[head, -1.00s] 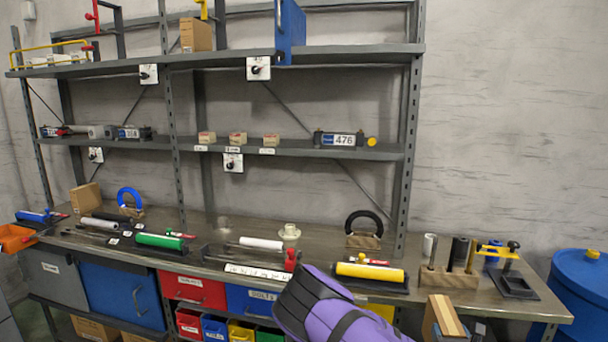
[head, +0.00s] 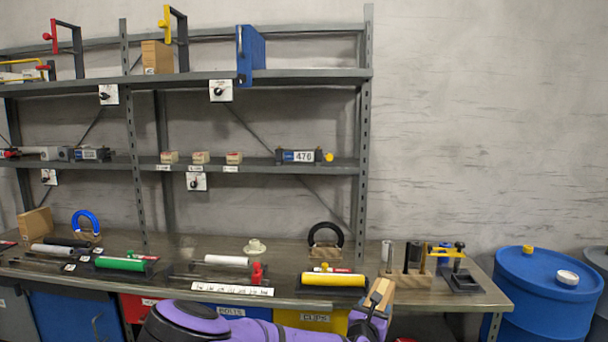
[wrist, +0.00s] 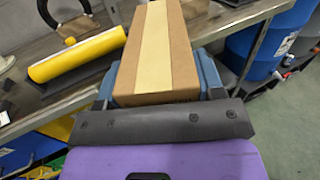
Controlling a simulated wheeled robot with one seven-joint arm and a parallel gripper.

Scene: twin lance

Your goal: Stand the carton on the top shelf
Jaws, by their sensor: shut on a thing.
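My gripper (head: 372,312) is shut on a brown carton (head: 381,291) with a paler tape stripe, low in front of the bench's front edge. In the wrist view my gripper (wrist: 163,88) has its blue-grey fingers on either side of the carton (wrist: 154,45), which extends away from the palm.
The top shelf is bare right of the blue box. The middle shelf (head: 345,165) holds small boxes and a device marked 476. On the bench, a yellow cylinder (head: 333,279), a black horseshoe (head: 325,238) and a wooden block with cylinders (head: 407,279) stand near the carton. Blue drums (head: 545,292) stand right.

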